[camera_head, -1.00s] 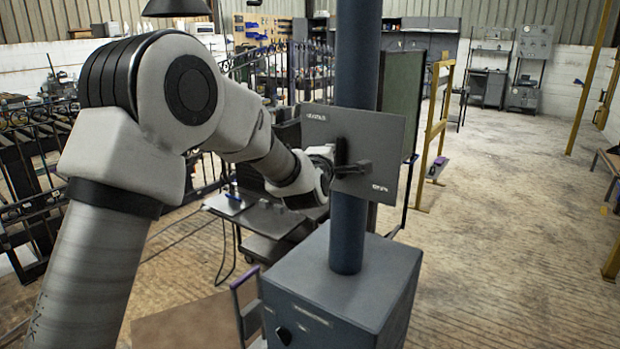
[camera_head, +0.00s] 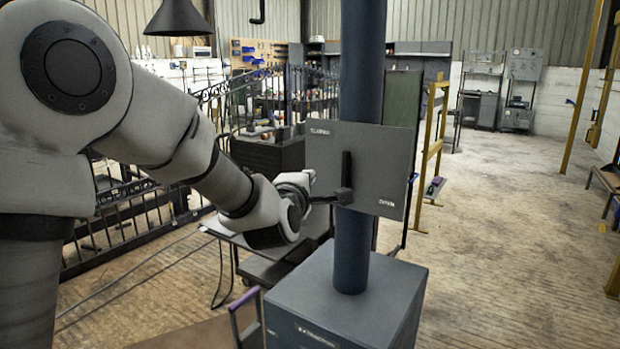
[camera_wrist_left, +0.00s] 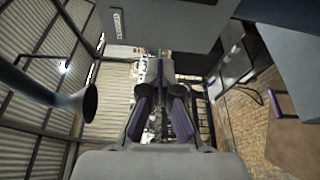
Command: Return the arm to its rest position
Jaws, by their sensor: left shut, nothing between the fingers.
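My left arm comes in from the left of the head view and bends down toward the grey panel on the column. My left gripper (camera_head: 308,187) is small here, beside the panel's left edge, and partly hidden by its own wrist. In the left wrist view the gripper (camera_wrist_left: 160,68) has its fingers together, with nothing seen between them. The grey panel (camera_head: 385,165) has small labels at its upper left and lower right, and a dark lever (camera_head: 344,195) beside an upright dark bar. I cannot tell whether the gripper touches the lever. My right gripper is not in view.
A blue-grey column (camera_head: 362,60) rises from a grey box (camera_head: 350,295). An iron railing (camera_head: 140,215) and a dark low table (camera_head: 225,232) stand behind my arm. A hanging lamp (camera_head: 178,18) is above. The floor at the right is open, with a yellow frame (camera_head: 432,140) beyond.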

